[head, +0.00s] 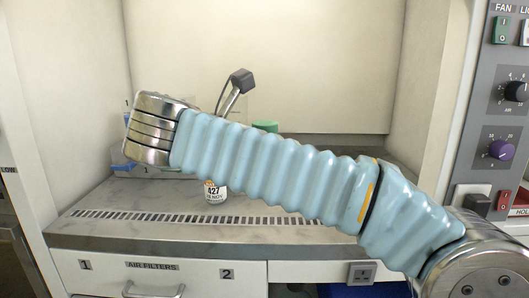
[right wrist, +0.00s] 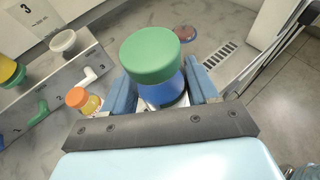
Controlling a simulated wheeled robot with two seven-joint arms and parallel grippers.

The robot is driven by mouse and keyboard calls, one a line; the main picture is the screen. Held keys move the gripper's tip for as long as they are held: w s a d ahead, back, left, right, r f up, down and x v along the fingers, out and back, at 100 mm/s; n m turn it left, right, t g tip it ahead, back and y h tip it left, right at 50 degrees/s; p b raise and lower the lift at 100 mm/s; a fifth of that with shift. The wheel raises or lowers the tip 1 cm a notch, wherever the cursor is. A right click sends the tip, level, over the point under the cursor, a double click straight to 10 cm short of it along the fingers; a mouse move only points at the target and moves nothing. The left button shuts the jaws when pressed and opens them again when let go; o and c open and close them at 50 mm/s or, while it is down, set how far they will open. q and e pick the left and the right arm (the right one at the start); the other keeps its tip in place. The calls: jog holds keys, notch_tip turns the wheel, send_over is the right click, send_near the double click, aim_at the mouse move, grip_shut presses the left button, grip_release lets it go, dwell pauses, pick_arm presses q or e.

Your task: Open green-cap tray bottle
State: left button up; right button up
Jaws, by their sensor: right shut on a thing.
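The green-cap bottle (right wrist: 152,60) shows in the right wrist view, with its green cap on and a blue body below. My right gripper (right wrist: 162,92) is shut on its body, one blue finger on each side. The bottle's base is hidden, so I cannot tell whether it touches the surface. In the head view a green cap (head: 265,126) shows just above my blue-sleeved right arm, which hides the right gripper and most of the bottle. My left gripper is not in view.
An orange-cap bottle (right wrist: 82,100) stands close to my gripper. A labelled bottle (head: 215,193) stands near the vent slots (head: 150,216) at the cabinet's front.

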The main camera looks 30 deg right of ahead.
jog(key=shift+s+a, duration=0.1)
jog(key=shift+s, duration=0.05)
jog(key=o, duration=0.7)
jog(key=c, duration=1)
